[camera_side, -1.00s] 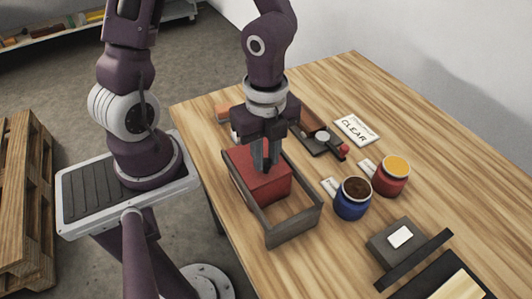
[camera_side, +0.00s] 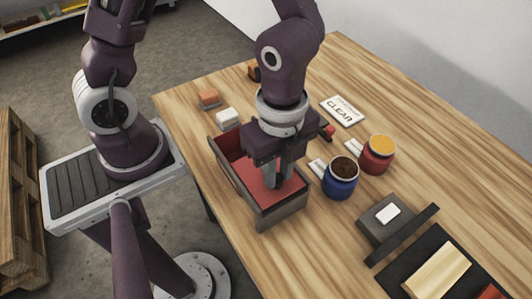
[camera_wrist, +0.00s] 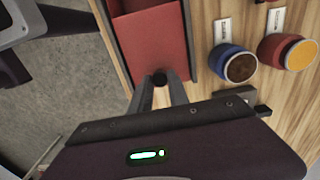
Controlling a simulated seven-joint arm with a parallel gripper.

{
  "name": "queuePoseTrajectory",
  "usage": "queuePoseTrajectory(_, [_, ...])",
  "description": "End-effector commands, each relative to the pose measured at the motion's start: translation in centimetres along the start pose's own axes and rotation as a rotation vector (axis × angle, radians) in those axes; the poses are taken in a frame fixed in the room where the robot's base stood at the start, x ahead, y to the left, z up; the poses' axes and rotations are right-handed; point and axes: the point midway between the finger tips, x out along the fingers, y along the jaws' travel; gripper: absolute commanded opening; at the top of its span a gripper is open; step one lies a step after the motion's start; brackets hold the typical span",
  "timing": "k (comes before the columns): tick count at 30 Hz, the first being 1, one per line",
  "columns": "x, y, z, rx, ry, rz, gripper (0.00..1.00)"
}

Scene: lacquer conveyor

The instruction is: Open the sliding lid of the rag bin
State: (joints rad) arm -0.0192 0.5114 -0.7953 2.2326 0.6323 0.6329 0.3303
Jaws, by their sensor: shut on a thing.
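The rag bin (camera_side: 225,175) is a grey open-topped frame with red inside it, on the table. The red lid (camera_wrist: 157,48) lies at the bin's near end, and a darker red recess (camera_wrist: 130,6) shows beyond its far edge. My gripper (camera_side: 277,184) points down inside the near end of the bin. In the wrist view its fingertips (camera_wrist: 160,80) are shut on a dark round knob at the lid's edge. My gripper hides part of the lid and the bin's right wall in the side view.
A blue jar (camera_side: 341,177) and a red jar (camera_side: 378,154) stand close to the right of the bin. A CLEAR card (camera_side: 343,111) lies behind them. A grey fixture (camera_side: 388,222) stands at front right.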

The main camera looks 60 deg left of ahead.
Motion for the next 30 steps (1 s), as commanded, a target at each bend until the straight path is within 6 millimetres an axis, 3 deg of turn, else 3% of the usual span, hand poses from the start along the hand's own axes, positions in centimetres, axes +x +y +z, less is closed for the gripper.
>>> queuePoseTrajectory(8, [-0.1, -0.1, -0.1, -0.003, 0.003, -0.004, 0.0])
queuePoseTrajectory(9, [-0.1, -0.1, -0.1, -0.003, 0.003, -0.004, 0.27])
queuePoseTrajectory(12, [0.0, -0.1, -0.1, -0.002, 0.002, -0.003, 0.43])
queuePoseTrajectory(22, [-0.5, -0.1, -0.1, -0.003, 0.001, -0.003, 0.43])
queuePoseTrajectory(30, [-5.8, -0.2, 0.0, -0.006, 0.001, -0.007, 0.43])
